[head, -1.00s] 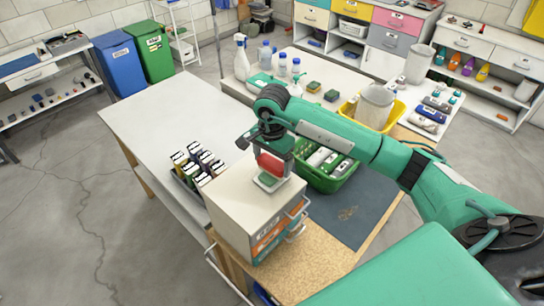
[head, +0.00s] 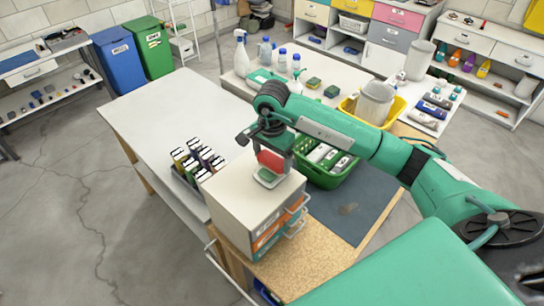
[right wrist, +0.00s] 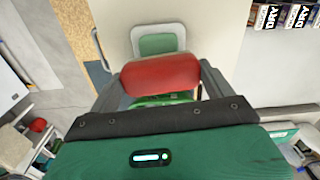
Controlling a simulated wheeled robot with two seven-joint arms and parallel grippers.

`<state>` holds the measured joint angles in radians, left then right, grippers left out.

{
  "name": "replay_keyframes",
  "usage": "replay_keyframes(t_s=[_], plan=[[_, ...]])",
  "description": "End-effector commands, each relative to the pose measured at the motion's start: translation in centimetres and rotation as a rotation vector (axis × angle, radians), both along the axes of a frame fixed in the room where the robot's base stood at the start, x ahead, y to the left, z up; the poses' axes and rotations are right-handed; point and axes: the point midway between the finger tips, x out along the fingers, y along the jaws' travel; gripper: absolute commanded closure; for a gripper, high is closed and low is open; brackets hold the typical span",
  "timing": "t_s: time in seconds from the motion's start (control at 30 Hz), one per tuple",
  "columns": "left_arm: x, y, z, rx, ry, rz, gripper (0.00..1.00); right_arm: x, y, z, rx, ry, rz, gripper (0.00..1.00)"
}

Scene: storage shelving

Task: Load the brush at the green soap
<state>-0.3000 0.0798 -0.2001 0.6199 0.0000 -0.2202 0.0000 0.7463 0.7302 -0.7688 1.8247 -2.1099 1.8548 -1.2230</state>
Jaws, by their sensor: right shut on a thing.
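My right gripper (head: 272,152) is shut on a red brush (head: 271,161), held low over the top of a drawer cabinet (head: 236,185). The red body also fills the space between the fingers in the right wrist view (right wrist: 160,75). The green soap (head: 267,176) sits in a small pale dish on the cabinet top, right at the brush. In the right wrist view the green soap (right wrist: 160,44) lies just beyond the red body. The brush's underside is hidden, so I cannot tell whether it touches the soap. My left gripper is out of view.
A rack of dark labelled bottles (head: 198,165) stands close left of the cabinet. A green basket (head: 325,175) with bottles is behind it to the right, and a yellow bin (head: 398,110) farther back. The white tabletop (head: 165,110) at left is clear.

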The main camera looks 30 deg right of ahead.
Motion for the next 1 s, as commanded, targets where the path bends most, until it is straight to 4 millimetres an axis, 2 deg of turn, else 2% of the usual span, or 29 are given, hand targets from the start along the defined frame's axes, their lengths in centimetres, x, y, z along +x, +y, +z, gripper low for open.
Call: replay_keyframes(t_s=[1.0], plan=[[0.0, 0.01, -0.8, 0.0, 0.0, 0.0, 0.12, 0.0, -0.01, -0.72, 0.0, 0.0, 0.0, 0.35]])
